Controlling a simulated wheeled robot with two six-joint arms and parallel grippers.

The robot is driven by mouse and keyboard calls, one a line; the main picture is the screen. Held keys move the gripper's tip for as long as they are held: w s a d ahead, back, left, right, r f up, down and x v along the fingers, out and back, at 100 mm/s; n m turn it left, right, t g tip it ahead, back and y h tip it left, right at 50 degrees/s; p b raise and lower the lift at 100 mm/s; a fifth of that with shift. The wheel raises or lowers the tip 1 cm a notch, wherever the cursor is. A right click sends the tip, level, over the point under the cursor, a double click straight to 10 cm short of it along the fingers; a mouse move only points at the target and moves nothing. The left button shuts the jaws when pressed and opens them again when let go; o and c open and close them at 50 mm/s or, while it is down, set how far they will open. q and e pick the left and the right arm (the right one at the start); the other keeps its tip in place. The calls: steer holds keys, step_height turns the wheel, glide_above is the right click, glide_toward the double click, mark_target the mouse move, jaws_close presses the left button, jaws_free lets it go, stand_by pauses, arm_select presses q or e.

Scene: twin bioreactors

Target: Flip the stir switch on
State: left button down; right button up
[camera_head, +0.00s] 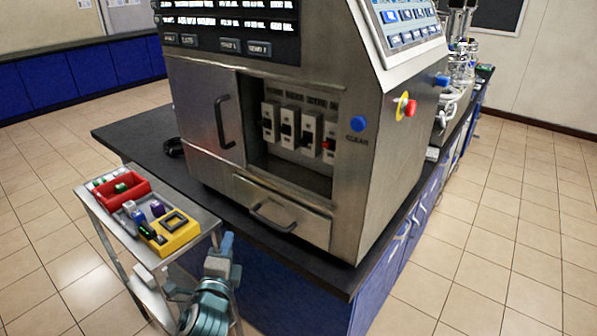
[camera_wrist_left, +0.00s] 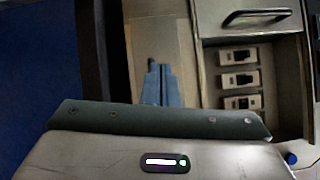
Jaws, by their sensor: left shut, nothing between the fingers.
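A row of breaker-style switches sits in a recess on the front of the metal cabinet (camera_head: 340,215). In the head view they are the leftmost switch (camera_head: 270,121), two middle switches (camera_head: 290,127) and (camera_head: 309,134), and the rightmost switch (camera_head: 329,140), which has a red part. Their labels are too small to read surely. Three switches show in the left wrist view, one of them the middle one there (camera_wrist_left: 238,79). My left gripper (camera_head: 226,243) is shut and empty, low in front of the cabinet, apart from the switches. Its closed fingers (camera_wrist_left: 160,85) point toward the cabinet's lower front.
A closed door with a handle (camera_head: 224,122) is left of the recess, a drawer with a handle (camera_head: 271,217) below it. A blue button (camera_head: 358,123) is to its right. A side cart (camera_head: 137,237) with a red bin (camera_head: 121,189) and yellow block (camera_head: 174,233) stands left.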

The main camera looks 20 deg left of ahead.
arm_select(q)
steer(key=w+d+r+m+t+h, duration=0.3)
steer(key=r+m, duration=0.3)
steer(key=m, duration=0.1)
steer(key=m+t+h, duration=0.2)
steer(key=m+h, duration=0.8)
steer(key=m, duration=0.6)
glide_toward(308, 145)
steer(key=v, duration=0.4)
steer(key=shift+r, duration=0.15)
steer(key=p+x, duration=0.4)
steer(key=x, duration=0.4)
steer(key=shift+r+p, duration=0.25)
steer(key=shift+p, duration=0.15)
steer(key=shift+w+d+r, duration=0.1)
steer(key=shift+w+d, duration=0.05)
steer(key=shift+w, duration=0.25)
steer(key=shift+w+d+r, duration=0.15)
steer(key=shift+w, duration=0.2)
